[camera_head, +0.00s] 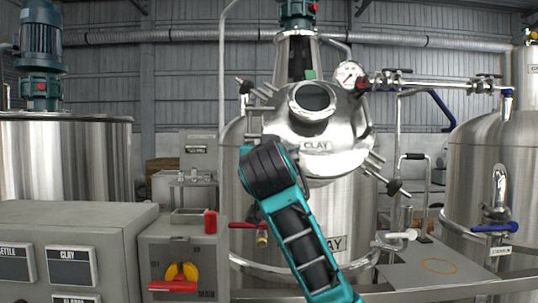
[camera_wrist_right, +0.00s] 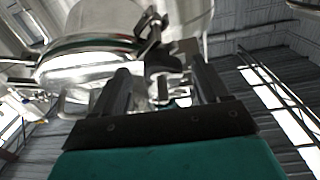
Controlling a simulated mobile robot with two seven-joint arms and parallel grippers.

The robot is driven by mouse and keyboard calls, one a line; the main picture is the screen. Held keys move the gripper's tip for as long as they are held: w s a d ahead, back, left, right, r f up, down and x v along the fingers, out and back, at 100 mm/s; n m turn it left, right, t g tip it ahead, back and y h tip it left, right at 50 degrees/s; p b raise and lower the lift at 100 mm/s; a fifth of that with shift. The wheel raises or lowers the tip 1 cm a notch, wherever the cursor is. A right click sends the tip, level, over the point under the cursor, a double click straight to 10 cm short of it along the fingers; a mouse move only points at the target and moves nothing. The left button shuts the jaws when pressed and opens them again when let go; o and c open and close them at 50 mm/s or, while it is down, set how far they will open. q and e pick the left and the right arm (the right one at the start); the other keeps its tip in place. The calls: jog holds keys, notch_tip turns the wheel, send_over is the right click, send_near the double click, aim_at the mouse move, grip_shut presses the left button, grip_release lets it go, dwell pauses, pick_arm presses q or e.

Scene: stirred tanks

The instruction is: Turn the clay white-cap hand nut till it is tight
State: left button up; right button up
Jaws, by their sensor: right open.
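I cannot make out which has the white cap. My right arm covers the lid's lower left edge, and its gripper is hidden there. In the wrist view my right gripper (camera_wrist_right: 162,88) is open, with metal clamp hardware (camera_wrist_right: 165,66) at the lid rim beyond and between its fingers. Contact is unclear. My left gripper is not in view.
A pressure gauge (camera_head: 348,75) and a pipe with valves (camera_head: 430,84) run right of the lid. A grey control box (camera_head: 185,255) with a red-and-yellow switch stands at the lower left. Steel tanks stand at left (camera_head: 65,150) and right (camera_head: 490,170).

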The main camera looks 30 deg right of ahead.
jog(key=shift+w+d, duration=0.15)
jog(key=shift+w, duration=0.05)
jog(key=c, duration=1)
jog(key=shift+c, duration=0.2)
